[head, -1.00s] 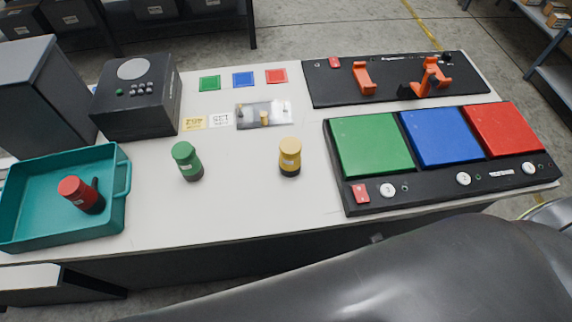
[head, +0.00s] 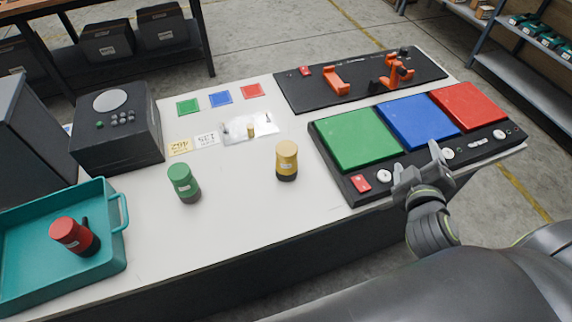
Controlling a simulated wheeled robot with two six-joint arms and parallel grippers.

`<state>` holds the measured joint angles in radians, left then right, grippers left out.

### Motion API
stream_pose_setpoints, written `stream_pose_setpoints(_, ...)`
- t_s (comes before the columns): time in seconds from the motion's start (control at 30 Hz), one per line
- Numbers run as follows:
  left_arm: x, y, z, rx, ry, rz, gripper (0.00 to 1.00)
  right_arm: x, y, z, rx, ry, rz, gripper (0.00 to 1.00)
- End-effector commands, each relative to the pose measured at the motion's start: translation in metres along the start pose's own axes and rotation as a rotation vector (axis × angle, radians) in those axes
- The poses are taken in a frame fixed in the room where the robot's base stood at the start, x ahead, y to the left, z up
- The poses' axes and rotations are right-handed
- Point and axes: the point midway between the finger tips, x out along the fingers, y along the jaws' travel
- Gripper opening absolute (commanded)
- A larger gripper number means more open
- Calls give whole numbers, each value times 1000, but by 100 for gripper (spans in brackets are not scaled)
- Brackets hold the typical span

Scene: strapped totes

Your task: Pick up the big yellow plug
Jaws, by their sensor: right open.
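The big yellow plug (head: 287,160) stands upright on the white table, with a yellow top and a dark base. A much smaller yellowish peg (head: 250,131) stands on a shiny metal plate behind it. My right gripper (head: 421,168) is open and empty at the front edge of the black panel with coloured pads. It is well to the right of the big yellow plug and apart from it. My left gripper is not in view.
A green plug (head: 184,183) stands left of the yellow one. A red plug (head: 73,236) leans in the teal tray (head: 122,246). The black pad panel (head: 351,190) lies right. A dark box (head: 115,128) stands back left. The table around the yellow plug is clear.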

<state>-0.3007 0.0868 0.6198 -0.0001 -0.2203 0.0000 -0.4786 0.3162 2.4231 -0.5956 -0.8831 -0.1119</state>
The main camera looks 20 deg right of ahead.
Motion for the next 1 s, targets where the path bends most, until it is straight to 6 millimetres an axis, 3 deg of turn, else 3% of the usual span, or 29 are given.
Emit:
stream_pose_setpoints(0.1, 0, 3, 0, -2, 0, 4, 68, 5, 32, -43, -192, 212, 158, 73)
stream_pose_setpoints(0.23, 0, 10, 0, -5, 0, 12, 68, -5, 51, -97, -457, 466, 328, 73)
stream_pose_setpoints(0.37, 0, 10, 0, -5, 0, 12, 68, -24, 48, -143, -754, 714, 470, 73)
stream_pose_setpoints(0.5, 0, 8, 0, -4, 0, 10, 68, -45, 21, -174, -1108, 961, 582, 73)
stream_pose_setpoints(0.63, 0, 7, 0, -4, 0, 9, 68, -55, -15, -179, -1464, 1164, 639, 73)
stream_pose_setpoints(0.8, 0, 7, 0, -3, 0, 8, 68, -49, -55, -158, -1885, 1348, 629, 73)
stream_pose_setpoints(1.0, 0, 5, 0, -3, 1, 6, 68, -36, -73, -133, -2156, 1432, 576, 73)
